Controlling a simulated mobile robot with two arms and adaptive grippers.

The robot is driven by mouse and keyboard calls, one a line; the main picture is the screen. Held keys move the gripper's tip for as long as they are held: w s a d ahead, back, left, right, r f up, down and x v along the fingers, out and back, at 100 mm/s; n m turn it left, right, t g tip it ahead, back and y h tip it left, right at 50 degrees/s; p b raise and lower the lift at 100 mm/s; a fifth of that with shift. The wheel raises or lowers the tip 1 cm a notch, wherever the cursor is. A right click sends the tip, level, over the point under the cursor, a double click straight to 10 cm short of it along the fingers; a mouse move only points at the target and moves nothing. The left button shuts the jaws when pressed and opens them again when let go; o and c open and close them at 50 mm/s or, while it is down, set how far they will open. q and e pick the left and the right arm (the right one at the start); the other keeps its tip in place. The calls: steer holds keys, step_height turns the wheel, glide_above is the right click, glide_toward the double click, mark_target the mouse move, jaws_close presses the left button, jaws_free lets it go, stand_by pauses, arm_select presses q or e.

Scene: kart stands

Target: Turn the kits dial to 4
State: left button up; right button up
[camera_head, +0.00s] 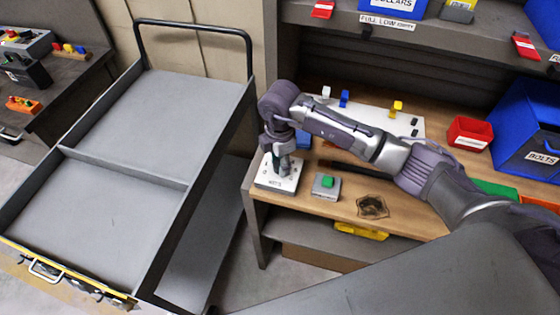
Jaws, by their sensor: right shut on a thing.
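The kits dial box (263,178), a small pale panel with dark markings on its front edge, sits at the left front corner of the wooden bench. My right gripper (284,163) points down over it and is shut on the dial knob. The knob is mostly hidden by the fingers, and the number it points to cannot be read. My left gripper is not in view.
A grey box with a green button (327,184) stands just right of the dial box. A white board (375,120) with coloured pegs lies behind my arm. A red bin (469,132) and blue bins (520,140) are at the right. A grey cart (110,210) with empty trays stands left of the bench.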

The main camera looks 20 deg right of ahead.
steer(key=shift+r, duration=0.1)
steer(key=o, duration=1.1)
steer(key=shift+o, duration=0.2)
step_height(320, 180, up, 12)
